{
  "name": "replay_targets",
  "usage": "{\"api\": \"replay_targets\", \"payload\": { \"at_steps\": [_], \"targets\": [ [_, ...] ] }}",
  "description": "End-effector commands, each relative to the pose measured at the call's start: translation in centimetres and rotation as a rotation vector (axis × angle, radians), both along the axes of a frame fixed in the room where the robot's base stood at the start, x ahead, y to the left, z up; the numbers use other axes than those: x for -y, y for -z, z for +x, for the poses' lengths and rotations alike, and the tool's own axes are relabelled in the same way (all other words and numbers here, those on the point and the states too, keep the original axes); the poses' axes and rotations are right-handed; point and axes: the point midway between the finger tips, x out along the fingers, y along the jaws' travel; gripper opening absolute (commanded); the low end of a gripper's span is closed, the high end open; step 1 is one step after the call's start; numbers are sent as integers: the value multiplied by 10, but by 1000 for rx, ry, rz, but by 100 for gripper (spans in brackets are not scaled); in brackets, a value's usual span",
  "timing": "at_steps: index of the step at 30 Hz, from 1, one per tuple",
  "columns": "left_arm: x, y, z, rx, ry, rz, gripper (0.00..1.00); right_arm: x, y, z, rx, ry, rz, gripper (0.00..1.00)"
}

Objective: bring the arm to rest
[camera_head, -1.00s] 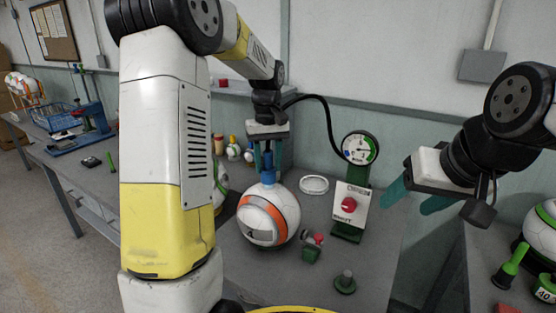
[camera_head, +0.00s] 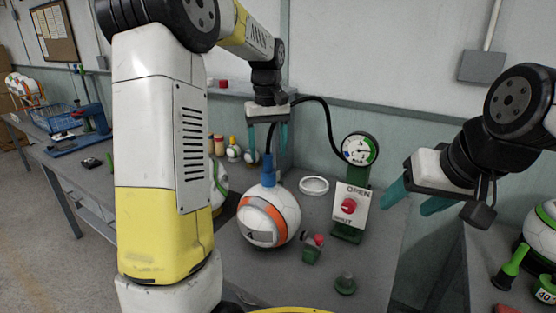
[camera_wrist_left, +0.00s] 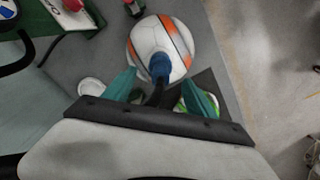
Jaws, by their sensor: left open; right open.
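A white ball with orange and grey panels (camera_head: 268,218) sits on the bench, with a blue fitting (camera_head: 267,170) upright on its top. A black hose runs from the fitting to the gauge stand. My left gripper (camera_head: 269,150) is open and points down, above the ball. Its teal fingers stand on either side of the fitting's upper end and hose, not closed on them. In the left wrist view the gripper (camera_wrist_left: 162,88) shows open fingers with the blue fitting (camera_wrist_left: 160,66) between and beyond them. My right gripper (camera_head: 416,200) is open and empty at the right.
A gauge (camera_head: 360,149) stands above a panel (camera_head: 350,208) with a red knob marked OPEN and SHUT. A white ring (camera_head: 314,185), a small green device (camera_head: 312,249) and a green-based knob (camera_head: 345,284) lie nearby on the bench. Small bottles stand behind the ball.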

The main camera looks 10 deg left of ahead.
Motion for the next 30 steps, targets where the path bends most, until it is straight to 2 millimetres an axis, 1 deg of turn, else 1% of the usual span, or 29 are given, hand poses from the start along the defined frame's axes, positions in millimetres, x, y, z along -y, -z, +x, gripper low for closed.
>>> {"api": "replay_targets", "payload": {
  "at_steps": [1, 3, 6, 17, 20, 23, 26, 27, 29, 30],
  "targets": [
    [0, -7, 1, 2, 0, 0, 65, 0, 0, 0, 0, 0, 0, 60],
    [0, -15, 1, 2, 0, 0, 65, 0, 0, 0, 0, 0, 0, 60],
    [0, -22, 0, 0, 0, 0, 65, 0, 0, 0, 0, 0, 0, 60],
    [0, -24, -1, 1, 1, 0, 65, 0, 0, 0, 0, 0, 0, 60],
    [0, -30, -8, 19, 16, -7, 65, 0, 0, 0, 0, 0, 0, 60],
    [0, -41, -27, 61, 54, -21, 65, 0, 0, 0, 0, 0, 0, 60],
    [2, -54, -56, 125, 113, -41, 65, 0, 0, 0, 0, 0, 0, 60],
    [2, -58, -70, 154, 139, -49, 65, 0, 0, 0, 0, 0, 0, 60],
    [4, -62, -89, 197, 177, -59, 65, 0, 0, 0, 0, 0, 0, 60],
    [5, -64, -102, 226, 203, -65, 65, 0, 0, 0, 0, 0, 0, 60]
  ]
}}
